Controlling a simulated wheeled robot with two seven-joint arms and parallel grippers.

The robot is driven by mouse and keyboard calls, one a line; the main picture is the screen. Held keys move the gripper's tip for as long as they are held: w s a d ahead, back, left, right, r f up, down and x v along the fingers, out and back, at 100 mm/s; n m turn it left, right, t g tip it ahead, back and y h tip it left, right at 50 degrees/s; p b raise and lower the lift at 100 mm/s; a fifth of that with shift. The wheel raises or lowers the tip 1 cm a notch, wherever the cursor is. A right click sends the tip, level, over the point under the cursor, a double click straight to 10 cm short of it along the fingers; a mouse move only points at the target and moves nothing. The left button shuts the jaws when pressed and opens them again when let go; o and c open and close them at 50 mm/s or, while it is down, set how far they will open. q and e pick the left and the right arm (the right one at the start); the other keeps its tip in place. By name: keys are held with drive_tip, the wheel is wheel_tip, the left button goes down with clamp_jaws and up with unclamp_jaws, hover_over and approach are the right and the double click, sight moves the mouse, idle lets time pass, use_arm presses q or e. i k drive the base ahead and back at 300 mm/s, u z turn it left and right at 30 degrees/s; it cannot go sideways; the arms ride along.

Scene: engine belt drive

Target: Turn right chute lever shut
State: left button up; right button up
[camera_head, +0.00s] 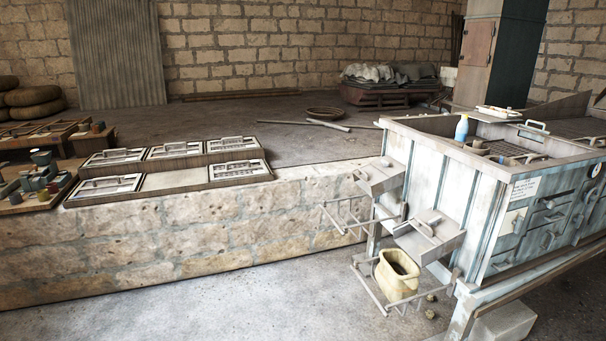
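A large pale wooden and metal machine (450,185) stands at the right, with two sloping chutes on its left side. The chute farther right in the picture (440,243) is nearer to me and has a small lever-like bar (428,226) across its top. The other chute (382,180) sits farther back and left. Whether either chute is open or shut is too small to tell. Neither of my grippers shows in the head view.
A tan sack (397,275) hangs in a metal frame below the nearer chute, with a few small round things (430,313) on the floor beside it. An empty frame (345,214) juts out below the farther chute. A low stone wall (200,232) runs along the left. The front floor is clear.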

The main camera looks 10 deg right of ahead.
sight(434, 221)
drive_tip(key=u, duration=0.25)
drive_tip(key=i, duration=2)
